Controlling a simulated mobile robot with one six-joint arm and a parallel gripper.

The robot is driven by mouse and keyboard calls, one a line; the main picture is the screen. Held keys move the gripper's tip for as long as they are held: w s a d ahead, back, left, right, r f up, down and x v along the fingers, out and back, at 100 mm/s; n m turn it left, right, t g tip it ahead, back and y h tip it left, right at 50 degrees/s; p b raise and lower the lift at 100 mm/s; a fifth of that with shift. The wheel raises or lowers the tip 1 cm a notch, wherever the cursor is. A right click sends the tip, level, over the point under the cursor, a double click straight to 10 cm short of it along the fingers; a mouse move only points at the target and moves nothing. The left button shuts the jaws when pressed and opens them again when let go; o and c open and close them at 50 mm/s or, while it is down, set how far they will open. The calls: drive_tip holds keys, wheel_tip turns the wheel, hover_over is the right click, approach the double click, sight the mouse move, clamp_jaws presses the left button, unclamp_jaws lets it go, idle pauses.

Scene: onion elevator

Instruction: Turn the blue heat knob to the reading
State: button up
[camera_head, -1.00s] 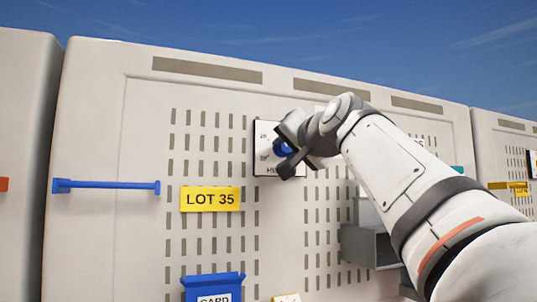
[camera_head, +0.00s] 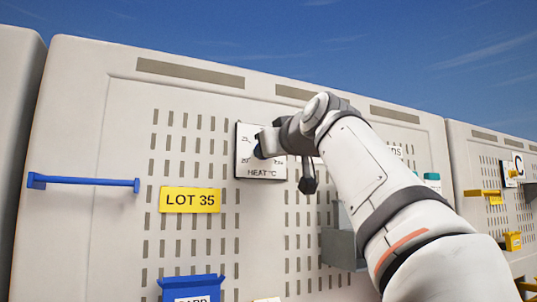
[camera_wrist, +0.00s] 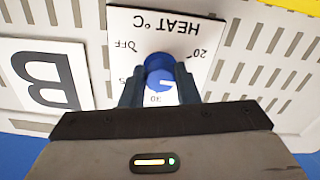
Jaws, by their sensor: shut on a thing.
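The blue heat knob (camera_wrist: 157,66) sits on a white dial plate (camera_head: 248,165) marked HEAT °C, fixed to the pale slotted wall panel. My gripper (camera_wrist: 158,84) is shut on the knob, one dark finger on each side of it. In the wrist view the plate appears upside down, with OFF and 20 readable, 30 just below the knob, and another number partly hidden by the left finger. A white mark on the knob points to the lower right in that view. In the head view my gripper covers most of the knob and part of the dial.
A blue bar handle (camera_head: 85,182) and a yellow LOT 35 label (camera_head: 190,199) are left of the dial. A blue card holder (camera_head: 190,283) hangs below. A grey bin (camera_head: 338,250) is beneath my arm. A white B sign (camera_wrist: 45,80) shows in the wrist view.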

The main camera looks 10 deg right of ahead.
drive_tip(key=n+b, duration=0.1)
drive_tip(key=n, duration=0.5)
drive_tip(key=shift+w+d+f, duration=0.1)
drive_tip(key=shift+n, duration=0.3)
idle(0.3)
drive_tip(key=o, duration=1)
drive_tip(key=s, duration=0.2)
drive_tip(key=s+d+b, duration=0.1)
drive_tip(key=s, duration=0.4)
drive_tip(key=shift+s+d+b, duration=0.25)
drive_tip(key=shift+s+b, duration=0.1)
drive_tip(key=shift+s, duration=0.05)
